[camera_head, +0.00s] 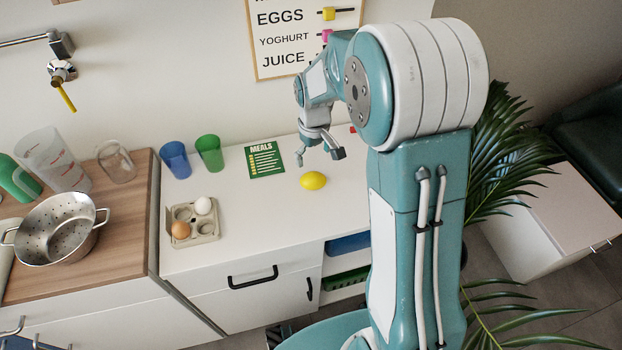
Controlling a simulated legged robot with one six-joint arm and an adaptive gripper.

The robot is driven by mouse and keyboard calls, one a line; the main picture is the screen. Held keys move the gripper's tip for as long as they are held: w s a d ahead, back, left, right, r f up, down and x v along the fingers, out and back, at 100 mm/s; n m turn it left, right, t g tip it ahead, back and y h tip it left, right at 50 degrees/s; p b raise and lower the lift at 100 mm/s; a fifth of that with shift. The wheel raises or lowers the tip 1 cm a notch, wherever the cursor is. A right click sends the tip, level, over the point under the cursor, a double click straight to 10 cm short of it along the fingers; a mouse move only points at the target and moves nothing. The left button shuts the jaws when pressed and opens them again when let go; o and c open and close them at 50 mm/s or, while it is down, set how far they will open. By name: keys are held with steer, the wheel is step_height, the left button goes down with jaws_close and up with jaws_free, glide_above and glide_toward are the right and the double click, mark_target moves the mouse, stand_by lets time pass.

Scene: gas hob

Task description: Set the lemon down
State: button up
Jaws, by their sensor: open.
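A yellow lemon (313,180) lies on the white countertop (270,220), right of the green meals card. My gripper (319,159) is open just above and behind the lemon in the picture. Its fingers are spread, and nothing shows between them. The lemon looks apart from the fingers. My arm covers the counter's right end.
A meals card (265,159), a blue cup (175,160), a green cup (209,153) and an egg carton (194,221) with two eggs stand left of the lemon. A colander (57,229) sits on the wooden top. The counter in front of the lemon is clear.

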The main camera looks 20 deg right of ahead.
mark_target(313, 174)
steer(key=f, duration=0.4)
steer(key=shift+d, duration=0.4)
steer(key=f, duration=0.2)
steer(key=a+f, duration=0.1)
steer(key=f, duration=0.2)
steer(key=shift+w+a, duration=0.1)
steer(key=shift+d+f, duration=0.2)
steer(key=shift+f, duration=0.15)
steer(key=c, duration=0.9)
steer(key=shift+r, duration=0.45)
step_height(313, 174, up, 2)
steer(key=shift+r, duration=0.2)
steer(key=s+r, duration=0.3)
steer(key=s, duration=0.1)
steer(key=s+d+r, duration=0.1)
steer(key=s+r, duration=0.2)
steer(key=s, duration=0.2)
steer(key=s+d+r, duration=0.1)
steer(key=s+r, duration=0.2)
steer(key=s, duration=0.1)
steer(key=shift+s+d+r, duration=0.1)
steer(key=shift+s+r, duration=0.15)
steer(key=shift+s, duration=0.1)
